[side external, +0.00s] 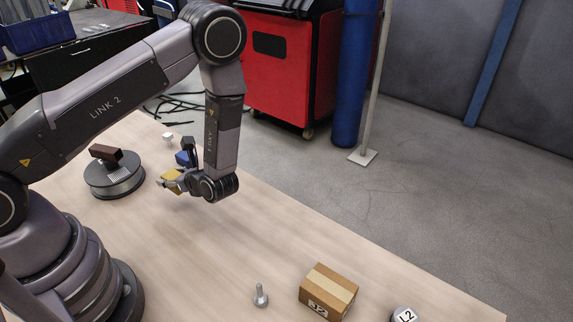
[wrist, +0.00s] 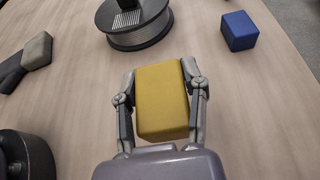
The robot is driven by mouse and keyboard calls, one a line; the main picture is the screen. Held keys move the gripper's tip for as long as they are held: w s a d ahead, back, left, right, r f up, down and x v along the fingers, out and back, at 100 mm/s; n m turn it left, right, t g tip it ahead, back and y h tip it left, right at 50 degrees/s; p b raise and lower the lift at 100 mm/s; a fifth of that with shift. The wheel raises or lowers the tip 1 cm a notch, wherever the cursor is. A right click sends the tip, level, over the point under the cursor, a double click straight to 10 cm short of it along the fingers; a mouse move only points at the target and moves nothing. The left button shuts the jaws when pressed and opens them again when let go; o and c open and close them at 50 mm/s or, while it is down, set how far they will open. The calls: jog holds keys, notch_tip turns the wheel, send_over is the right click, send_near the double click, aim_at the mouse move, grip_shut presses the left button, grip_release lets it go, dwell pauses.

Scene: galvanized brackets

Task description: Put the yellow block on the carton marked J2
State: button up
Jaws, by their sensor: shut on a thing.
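The yellow block (wrist: 162,98) is between the two fingers of my gripper (wrist: 161,88) in the wrist view. My gripper is shut on it, one finger along each side. In the side external view the yellow block (side external: 173,182) shows beside my gripper (side external: 176,183), partly hidden by it, over the left part of the table. The carton (side external: 328,291) is a brown box with a tape strip and a label on its near side, which reads as J2. It stands at the table's front right, well apart from my gripper.
A bolt (side external: 260,295) stands left of the carton, and a round thing marked L2 (side external: 404,315) is to its right. A spool (side external: 114,178) with a dark brown block (side external: 106,153) on top stands left of my gripper. A blue block (wrist: 239,31) is nearby. The middle table is clear.

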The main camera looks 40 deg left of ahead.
jog(key=shift+s+r+n+g, duration=0.15)
jog(key=shift+s+r+g, duration=0.05)
jog(key=shift+r, duration=0.4)
jog(key=shift+s+r+n+g, duration=0.15)
jog(key=shift+r+g, duration=0.05)
jog(key=shift+r, duration=0.35)
jog(key=s+d+r+n+g+h, duration=0.2)
jog(key=s+d+n+g+h, duration=0.3)
jog(key=s+n+g, duration=0.4)
jog(key=s+d+n+g+h, duration=0.2)
jog(key=s+d+n+h, duration=0.15)
jog(key=d, duration=0.55)
jog(key=s+d+n+g+h, duration=0.1)
jog(key=s+d+n+h, duration=0.2)
jog(key=d+n+h, duration=0.35)
notch_tip(320, 180, up, 2)
jog(key=n+t+h, duration=1.2)
jog(key=n+t, duration=0.1)
jog(key=n, duration=0.3)
send_over(336, 291)
notch_tip(336, 291, down, 8)
jog(key=shift+r, duration=0.2)
